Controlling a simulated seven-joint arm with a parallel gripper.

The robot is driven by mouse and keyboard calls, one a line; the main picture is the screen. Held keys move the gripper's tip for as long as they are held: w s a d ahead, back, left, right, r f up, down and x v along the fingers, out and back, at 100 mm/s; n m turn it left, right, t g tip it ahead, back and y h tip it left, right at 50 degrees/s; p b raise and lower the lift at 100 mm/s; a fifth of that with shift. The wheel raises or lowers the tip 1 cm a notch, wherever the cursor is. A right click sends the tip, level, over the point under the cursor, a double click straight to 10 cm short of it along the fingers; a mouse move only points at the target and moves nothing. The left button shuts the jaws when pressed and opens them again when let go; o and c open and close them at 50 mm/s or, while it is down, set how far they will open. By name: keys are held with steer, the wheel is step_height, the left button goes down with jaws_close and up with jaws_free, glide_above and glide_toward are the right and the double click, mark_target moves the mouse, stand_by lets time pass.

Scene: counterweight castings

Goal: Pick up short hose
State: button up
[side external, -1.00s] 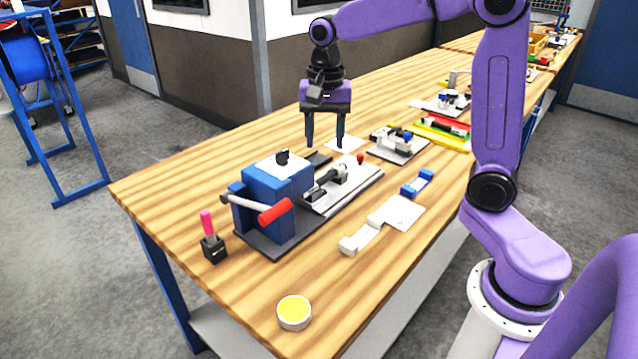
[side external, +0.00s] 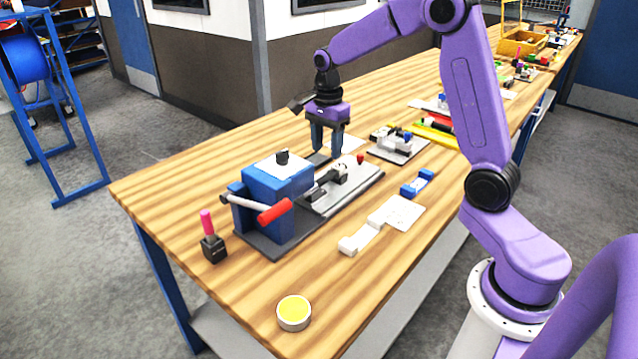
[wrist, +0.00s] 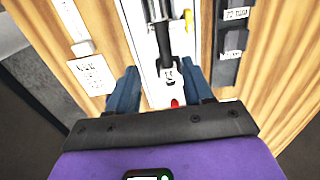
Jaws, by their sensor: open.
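I cannot pick out a short hose with certainty in either view. My gripper (side external: 328,153) is open and empty, pointing down above the far end of a pale plate (side external: 348,190) that carries a clamp-like fixture (side external: 328,180) with black parts. A red knob (side external: 360,159) stands by the plate's far end. In the wrist view, my gripper (wrist: 160,84) has its fingers apart on either side of the plate. A black rod-shaped part (wrist: 165,40) and a small pale piece lie ahead between them. The red knob (wrist: 176,103) shows close to the gripper's base.
A dark labelled tray (wrist: 230,62) lies beside the plate. A white card (side external: 403,212) and blue block (side external: 417,184) sit to the right. Bare wood (side external: 215,165) lies left.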

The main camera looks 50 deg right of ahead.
mark_target(325, 175)
step_height(325, 175, down, 4)
steer(key=shift+r, duration=0.2)
steer(key=shift+w+d+f, duration=0.1)
steer(key=shift+w+f, duration=0.1)
steer(key=shift+f, duration=1.1)
steer(key=shift+w+d+f, duration=0.1)
steer(key=shift+w+f, duration=0.05)
steer(key=shift+f, duration=1.15)
steer(key=shift+c, duration=0.3)
jaws_close()
